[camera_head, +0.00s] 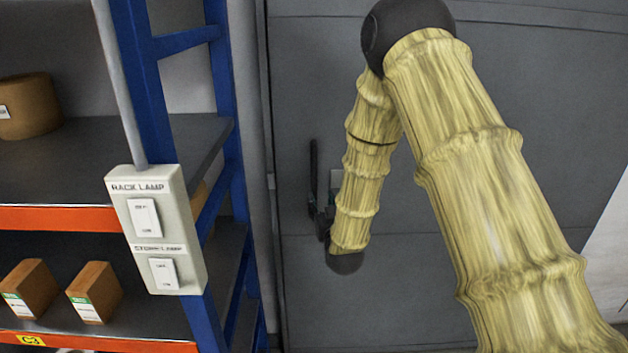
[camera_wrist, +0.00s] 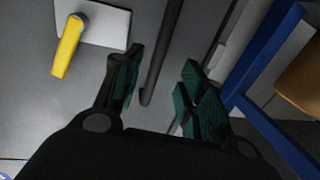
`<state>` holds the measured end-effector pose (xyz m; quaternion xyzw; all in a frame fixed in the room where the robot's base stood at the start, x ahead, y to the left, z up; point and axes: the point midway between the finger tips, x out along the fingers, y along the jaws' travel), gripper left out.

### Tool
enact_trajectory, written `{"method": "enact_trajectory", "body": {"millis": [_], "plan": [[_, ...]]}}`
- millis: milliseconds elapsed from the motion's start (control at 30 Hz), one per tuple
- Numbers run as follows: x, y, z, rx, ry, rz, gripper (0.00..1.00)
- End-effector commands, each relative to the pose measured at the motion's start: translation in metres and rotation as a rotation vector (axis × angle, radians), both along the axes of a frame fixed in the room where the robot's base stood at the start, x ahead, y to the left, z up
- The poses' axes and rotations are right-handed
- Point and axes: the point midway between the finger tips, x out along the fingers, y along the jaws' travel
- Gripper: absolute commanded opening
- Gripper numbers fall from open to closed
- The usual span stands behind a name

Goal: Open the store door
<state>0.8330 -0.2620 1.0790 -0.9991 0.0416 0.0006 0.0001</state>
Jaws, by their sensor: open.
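The store door (camera_head: 300,70) is a large grey panel behind my arm in the head view. It looks shut. A dark upright bar handle (camera_head: 314,165) is on its left part. My gripper (camera_head: 321,212) is at the lower end of this bar, partly hidden by my arm. In the wrist view my gripper (camera_wrist: 162,60) is open, with its dark green fingers apart. The dark bar (camera_wrist: 171,35) runs between or just beyond the fingers; I cannot tell its depth. A yellow lever (camera_wrist: 66,48) on a pale plate (camera_wrist: 108,25) is left of the fingers.
A blue-posted rack (camera_head: 168,100) with orange beams and brown boxes (camera_head: 95,292) stands close left of the door. A switch box (camera_head: 157,230) labelled rack lamp and store lamp is on its post. A blue post (camera_wrist: 265,55) is right of my gripper in the wrist view.

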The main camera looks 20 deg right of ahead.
Motion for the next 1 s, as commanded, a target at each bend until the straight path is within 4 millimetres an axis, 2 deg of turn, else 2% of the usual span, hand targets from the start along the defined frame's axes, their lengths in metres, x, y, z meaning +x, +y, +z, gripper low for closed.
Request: {"method": "enact_trajectory", "body": {"millis": [167, 600, 800, 1000], "plan": [[0.016, -0.001, 0.004, 0.000, -0.006, 0.000, 0.41], [0.084, -0.007, 0.004, 0.000, -0.004, 0.000, 0.41], [0.101, -0.009, 0.002, 0.000, -0.003, 0.000, 0.41], [0.106, -0.009, 0.001, 0.000, -0.002, 0.000, 0.41]]}}
